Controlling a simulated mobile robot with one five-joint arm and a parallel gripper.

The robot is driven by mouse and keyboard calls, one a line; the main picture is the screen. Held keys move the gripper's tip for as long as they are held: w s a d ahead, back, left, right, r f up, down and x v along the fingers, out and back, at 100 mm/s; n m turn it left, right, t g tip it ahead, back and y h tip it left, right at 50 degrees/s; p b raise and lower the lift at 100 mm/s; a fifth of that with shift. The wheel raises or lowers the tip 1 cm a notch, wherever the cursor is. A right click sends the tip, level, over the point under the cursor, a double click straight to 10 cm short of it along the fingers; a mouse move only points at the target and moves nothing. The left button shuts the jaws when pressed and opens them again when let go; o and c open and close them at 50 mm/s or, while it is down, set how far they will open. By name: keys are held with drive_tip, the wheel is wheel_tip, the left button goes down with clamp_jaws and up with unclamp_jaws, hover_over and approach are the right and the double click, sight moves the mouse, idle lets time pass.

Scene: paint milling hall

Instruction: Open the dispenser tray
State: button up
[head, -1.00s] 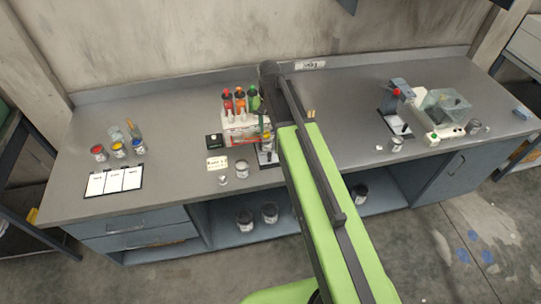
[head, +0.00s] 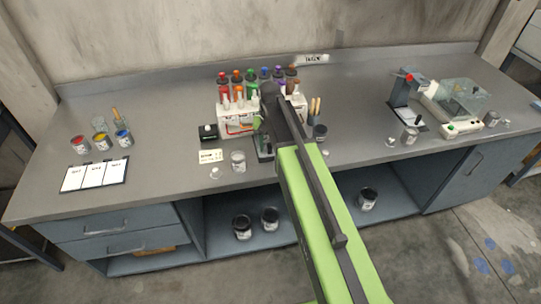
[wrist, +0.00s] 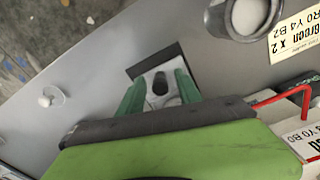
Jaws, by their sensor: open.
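The dispenser (head: 236,120) is a white box with several coloured bottles on top, at the back middle of the bench. My arm covers part of its front. A small dark-framed plate (head: 263,147), perhaps its tray, lies at the foot of the dispenser, mostly hidden by my arm. In the wrist view a pale metal plate with dark holes (wrist: 160,72) shows in a dark frame. My gripper (wrist: 158,84) has its two green fingers apart over this plate, with nothing held between them. I cannot tell if the fingers touch it.
A glass jar (head: 238,162) and a recipe card (head: 210,156) lie left of the plate. A lever device (head: 405,100) stands at right.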

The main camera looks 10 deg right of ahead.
drive_tip(key=shift+f, duration=0.1)
clamp_jaws()
idle(1.4)
